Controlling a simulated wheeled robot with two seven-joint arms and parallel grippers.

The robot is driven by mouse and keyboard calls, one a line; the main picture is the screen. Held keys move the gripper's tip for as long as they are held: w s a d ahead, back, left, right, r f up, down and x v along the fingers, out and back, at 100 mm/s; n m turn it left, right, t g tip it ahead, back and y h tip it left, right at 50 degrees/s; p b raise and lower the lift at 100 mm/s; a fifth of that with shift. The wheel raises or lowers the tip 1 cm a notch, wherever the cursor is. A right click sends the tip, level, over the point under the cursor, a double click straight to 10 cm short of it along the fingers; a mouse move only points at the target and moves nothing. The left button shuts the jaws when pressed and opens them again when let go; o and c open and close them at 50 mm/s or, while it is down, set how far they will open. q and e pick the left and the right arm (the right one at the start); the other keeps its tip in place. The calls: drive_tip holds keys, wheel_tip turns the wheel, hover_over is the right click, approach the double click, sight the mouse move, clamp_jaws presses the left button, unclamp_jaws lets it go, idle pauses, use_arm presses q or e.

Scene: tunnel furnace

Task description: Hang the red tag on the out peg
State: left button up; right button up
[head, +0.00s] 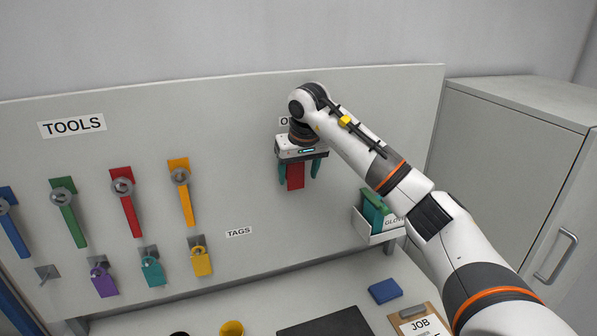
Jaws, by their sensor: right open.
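The red tag (295,176) is at the board under the partly covered "O…" label (284,121) at the upper right. My right gripper (299,172) is in front of the board there, its teal fingers apart on either side of the tag. The gripper body hides the tag's top and any peg behind it, so I cannot tell whether the tag hangs on the peg. A bare peg (47,273) shows at the left end of the TAGS row. My left gripper is not in view.
Purple (104,282), teal (153,269) and yellow (201,261) tags hang in the lower row. Several coloured tools hang above them. A glove box (378,238) is on the board's right, below my right arm. A clipboard (420,325) and blue block (385,291) lie on the bench.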

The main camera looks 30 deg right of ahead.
drive_tip(key=shift+r, duration=0.1)
drive_tip(key=shift+r, duration=0.3)
drive_tip(key=b+v, duration=0.2)
drive_tip(key=v, duration=0.9)
drive_tip(key=shift+s, duration=0.2)
